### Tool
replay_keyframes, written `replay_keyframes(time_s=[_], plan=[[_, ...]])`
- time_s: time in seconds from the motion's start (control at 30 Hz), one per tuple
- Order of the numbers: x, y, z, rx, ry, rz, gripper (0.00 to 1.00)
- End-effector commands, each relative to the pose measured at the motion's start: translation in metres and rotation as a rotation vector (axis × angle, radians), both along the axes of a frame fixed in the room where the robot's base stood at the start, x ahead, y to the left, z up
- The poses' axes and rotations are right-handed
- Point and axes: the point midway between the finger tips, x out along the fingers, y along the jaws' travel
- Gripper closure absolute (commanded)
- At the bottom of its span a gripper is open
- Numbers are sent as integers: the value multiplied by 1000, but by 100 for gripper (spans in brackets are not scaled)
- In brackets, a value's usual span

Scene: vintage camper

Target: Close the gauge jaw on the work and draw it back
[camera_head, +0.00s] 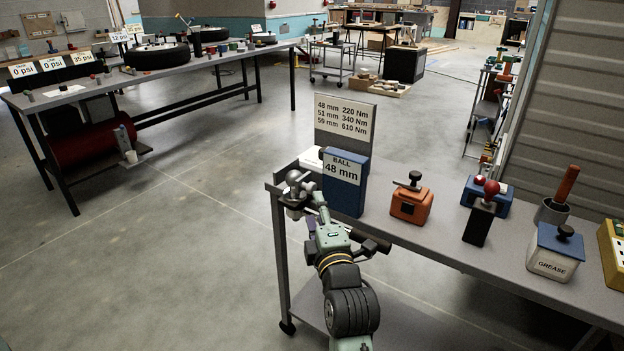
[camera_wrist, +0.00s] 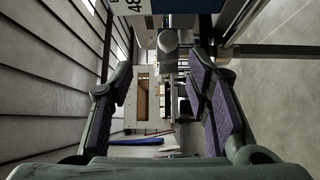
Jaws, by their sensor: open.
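A grey metal ball piece (camera_head: 294,178) stands at the near left corner of the bench. I cannot pick out a gauge jaw for certain; the small metal parts at the ball overlap my gripper in the head view. My gripper (camera_head: 318,204) is at this corner, just right of and below the ball. In the wrist view its purple-padded fingers (camera_wrist: 165,88) are spread apart with nothing clamped between them. A grey rounded metal part (camera_wrist: 168,41) shows beyond them, near the gap's top.
The bench top (camera_head: 440,240) also carries an orange box with a black knob (camera_head: 411,204), a red-knobbed black block (camera_head: 481,213) and a grease tub (camera_head: 553,251). A torque sign (camera_head: 344,118) stands behind the blue block. Open floor (camera_head: 190,230) lies to the left.

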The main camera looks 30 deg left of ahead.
Motion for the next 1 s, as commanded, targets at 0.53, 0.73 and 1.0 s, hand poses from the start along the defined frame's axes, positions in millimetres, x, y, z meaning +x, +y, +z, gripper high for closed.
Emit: replay_keyframes(time_s=[0.53, 0.73, 1.0], plan=[[58, 48, -6, -48, -3, -7, 56], [77, 64, -7, -46, -3, -8, 56], [82, 69, -9, -45, -3, -9, 56]])
